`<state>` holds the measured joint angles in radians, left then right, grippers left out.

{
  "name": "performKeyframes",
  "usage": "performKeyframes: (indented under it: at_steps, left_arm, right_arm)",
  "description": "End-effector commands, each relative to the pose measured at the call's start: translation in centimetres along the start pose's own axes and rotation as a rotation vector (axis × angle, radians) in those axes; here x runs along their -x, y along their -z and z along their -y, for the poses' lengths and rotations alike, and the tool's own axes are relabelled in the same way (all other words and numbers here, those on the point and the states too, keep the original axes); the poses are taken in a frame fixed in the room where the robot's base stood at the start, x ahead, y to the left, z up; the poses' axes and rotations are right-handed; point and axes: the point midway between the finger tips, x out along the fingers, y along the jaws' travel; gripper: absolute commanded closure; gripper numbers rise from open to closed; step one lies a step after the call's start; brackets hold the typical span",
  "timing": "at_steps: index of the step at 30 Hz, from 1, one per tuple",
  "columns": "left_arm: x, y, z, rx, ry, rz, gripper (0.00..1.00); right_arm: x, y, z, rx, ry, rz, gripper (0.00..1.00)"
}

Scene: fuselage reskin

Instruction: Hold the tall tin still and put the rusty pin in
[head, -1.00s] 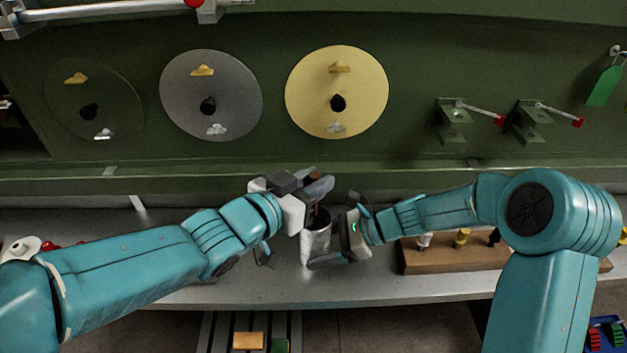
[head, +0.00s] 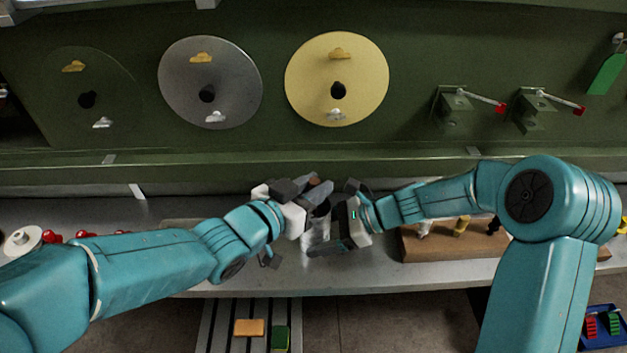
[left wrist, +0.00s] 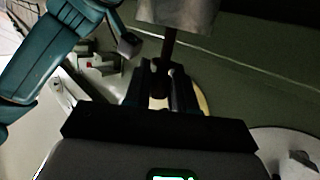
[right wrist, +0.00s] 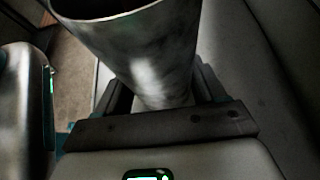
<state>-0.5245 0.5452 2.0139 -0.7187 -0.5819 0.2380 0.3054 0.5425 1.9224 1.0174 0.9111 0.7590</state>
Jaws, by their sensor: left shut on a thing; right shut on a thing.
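The tall tin (head: 315,232) is a grey, stained metal cylinder held above the metal bench. My right gripper (head: 336,220) is shut on it. In the right wrist view the tin (right wrist: 150,50) stands between the fingers, with its dark open mouth at the top left. My left gripper (head: 318,190) is above the tin's mouth, shut on the rusty pin. In the left wrist view the thin brown pin (left wrist: 169,46) runs from the fingers (left wrist: 160,88) to the tin's rim (left wrist: 178,14). Whether its end is inside the tin is hidden.
A wooden block (head: 425,250) with several pegs stands right of the tin. A white disc (head: 22,240) and red knobs (head: 82,234) lie at the left. The green wall carries round plates (head: 337,62) and two brackets (head: 450,108). The bench's front edge is close below the grippers.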

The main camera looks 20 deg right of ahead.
Motion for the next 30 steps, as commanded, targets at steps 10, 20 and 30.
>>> performKeyframes:
  at_steps: [10,20,30]
  left_arm:
    - [-0.13,-0.7,0.02,0.0,0.001,-0.001,1.0]
    - [-0.13,-0.69,0.02,0.0,0.001,-0.001,0.45]
    - [-0.13,-0.71,0.01,0.001,0.001,0.0,0.45]
  right_arm:
    - [0.01,-0.02,0.01,0.0,0.0,0.0,0.48]
    - [0.01,-0.03,0.01,0.0,0.0,0.0,0.48]
    - [0.01,-0.02,0.01,0.0,0.0,0.0,0.48]
